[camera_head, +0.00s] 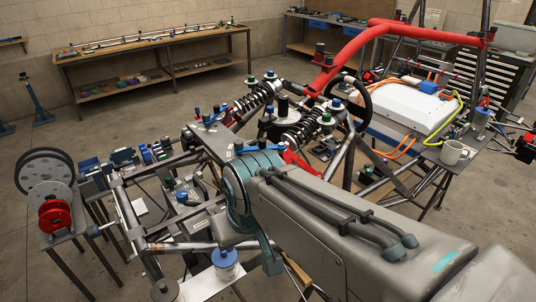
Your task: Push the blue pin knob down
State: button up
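Several blue knobs or caps show on the tube chassis, and I cannot tell which is the pin knob. One blue cap (225,257) tops a white cylinder at the lower middle. Another small blue piece (182,197) lies left of my arm. My grey arm with its teal joint reaches in from the lower right over the chassis. My gripper's fingers do not show; the arm hides much of the chassis below it.
Red tubing (395,28) arches at the back right. A wheel stand (45,172) is at left. A long workbench (150,45) lines the wall. Open floor lies behind the chassis.

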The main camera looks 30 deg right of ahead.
aim_at(270, 109)
jog(key=z, duration=0.8)
